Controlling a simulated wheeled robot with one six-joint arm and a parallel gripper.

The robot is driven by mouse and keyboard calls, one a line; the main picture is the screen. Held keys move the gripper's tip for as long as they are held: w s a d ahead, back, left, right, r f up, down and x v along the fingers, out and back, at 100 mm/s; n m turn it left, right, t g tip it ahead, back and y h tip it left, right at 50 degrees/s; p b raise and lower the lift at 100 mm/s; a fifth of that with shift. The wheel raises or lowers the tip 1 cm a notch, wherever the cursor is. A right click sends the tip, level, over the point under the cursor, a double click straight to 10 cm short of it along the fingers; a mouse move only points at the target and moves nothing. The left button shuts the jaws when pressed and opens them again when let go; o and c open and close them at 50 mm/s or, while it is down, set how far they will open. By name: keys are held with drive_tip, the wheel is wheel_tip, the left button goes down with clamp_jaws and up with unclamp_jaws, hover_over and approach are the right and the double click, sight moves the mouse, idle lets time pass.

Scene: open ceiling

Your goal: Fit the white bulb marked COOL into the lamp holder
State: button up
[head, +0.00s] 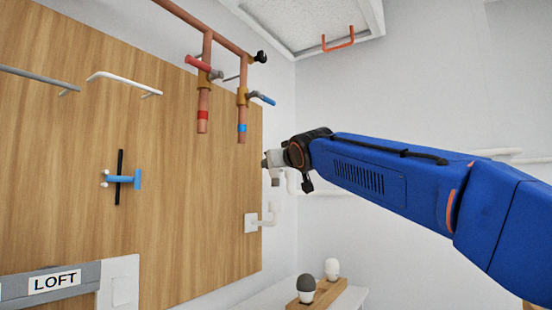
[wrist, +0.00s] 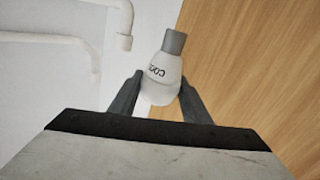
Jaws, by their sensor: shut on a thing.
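The white bulb marked COOL (wrist: 161,80) is between the two fingers of my gripper (wrist: 160,95) in the wrist view. Its grey base (wrist: 174,41) points away from the gripper, tilted slightly right. In the head view my gripper (head: 273,164) is in front of the right edge of the wooden board; the bulb is too small to make out clearly there. A white bent fitting on a square plate (head: 251,223) sits low at the board's right edge, below the gripper and apart from it. It may be the lamp holder; I cannot tell for certain.
Copper pipes with a red-handled (head: 199,64) and a blue-handled valve (head: 262,98) hang above left of the gripper. White pipes (wrist: 124,42) run along the wall. A wooden rack (head: 325,295) below holds a white bulb (head: 332,267) and a grey one (head: 306,284).

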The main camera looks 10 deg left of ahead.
sight(277, 184)
drive_tip(key=shift+f, duration=1.6)
drive_tip(key=shift+f, duration=1.8)
idle(0.3)
drive_tip(key=o, duration=1.1)
drive_tip(key=v, duration=1.7)
drive_tip(key=shift+s, duration=0.25)
